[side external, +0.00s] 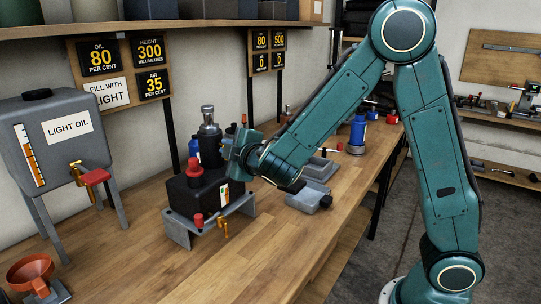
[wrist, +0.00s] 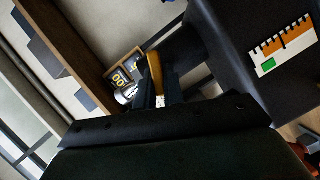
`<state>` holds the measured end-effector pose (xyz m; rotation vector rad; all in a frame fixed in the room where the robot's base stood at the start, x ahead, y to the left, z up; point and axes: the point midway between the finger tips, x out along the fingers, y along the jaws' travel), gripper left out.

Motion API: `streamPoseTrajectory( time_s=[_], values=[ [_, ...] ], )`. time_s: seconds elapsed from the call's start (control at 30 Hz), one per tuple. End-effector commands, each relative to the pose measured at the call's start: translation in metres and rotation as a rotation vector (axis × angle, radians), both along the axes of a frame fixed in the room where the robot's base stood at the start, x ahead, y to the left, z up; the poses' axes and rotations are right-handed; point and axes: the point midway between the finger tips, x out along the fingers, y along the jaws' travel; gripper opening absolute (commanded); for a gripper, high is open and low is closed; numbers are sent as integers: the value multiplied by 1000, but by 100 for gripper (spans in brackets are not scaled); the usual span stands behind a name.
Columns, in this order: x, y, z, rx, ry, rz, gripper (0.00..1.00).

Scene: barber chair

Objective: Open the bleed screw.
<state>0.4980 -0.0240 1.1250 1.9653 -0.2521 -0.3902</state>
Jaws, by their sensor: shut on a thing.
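A black hydraulic unit (side external: 185,196) with a level gauge (side external: 224,194) sits on a grey metal stand on the bench. My gripper (side external: 236,160) is at the unit's upper right side, beside its black cylinder (side external: 209,140). In the wrist view, my gripper (wrist: 160,95) is shut on a slim amber-coloured piece (wrist: 155,68). I cannot tell whether this piece is the bleed screw. The unit's gauge (wrist: 285,48) shows at the upper right there. My gripper hides part of the unit's right side in the side view.
A grey LIGHT OIL tank (side external: 45,135) with a red-handled tap (side external: 95,177) stands at left. An orange funnel (side external: 30,270) is at the front left. Grey trays (side external: 308,198) lie right of the unit, under my arm. The front bench (side external: 190,280) is clear.

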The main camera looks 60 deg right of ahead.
Motion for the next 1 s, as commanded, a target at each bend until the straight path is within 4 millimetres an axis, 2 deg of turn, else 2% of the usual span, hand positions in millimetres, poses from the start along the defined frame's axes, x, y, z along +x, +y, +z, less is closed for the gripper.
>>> streamPoseTrajectory(
  time_s=[0.3, 0.33, 0.43, 0.77, 1.0],
  values=[
    [0, 0, 0, -2, -1, -1, 0],
    [0, 0, 0, -2, -1, -1, 14],
    [0, 0, 0, -1, 0, 0, 32],
    [-1, 0, 0, 0, 0, 0, 32],
    [-13, 6, 2, 0, 2, 1, 32]
  ],
)
